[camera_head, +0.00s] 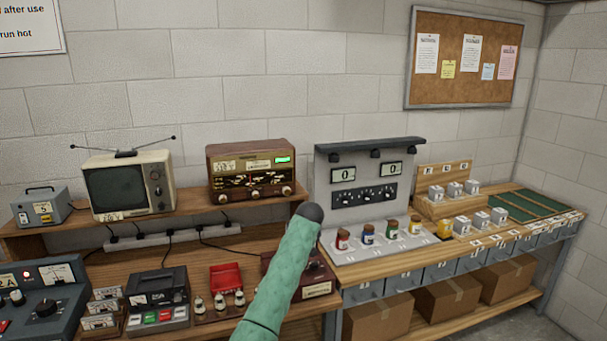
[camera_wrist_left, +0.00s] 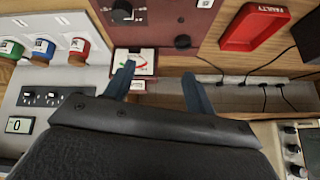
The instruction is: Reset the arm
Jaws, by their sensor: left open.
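My left gripper (camera_wrist_left: 158,72) shows in the left wrist view, its two blue-grey fingers apart with nothing held between them. Beyond the fingers are a small white meter with a red and green scale (camera_wrist_left: 134,62) and a dark red box (camera_wrist_left: 165,22). A green arm link of mine with a dark rounded end rises from the bottom middle of the head view and covers part of the dark red box (camera_head: 318,276). No gripper fingers show in the head view. My right gripper is in neither view.
A red tray (camera_head: 226,278) with several small bulbs in front, a tape-recorder-like device (camera_head: 158,300), a television (camera_head: 128,187) and a wooden radio (camera_head: 251,172) stand left. Jars with coloured caps (camera_head: 368,234) stand on a grey test stand (camera_head: 350,170). Cardboard boxes (camera_head: 447,298) sit below.

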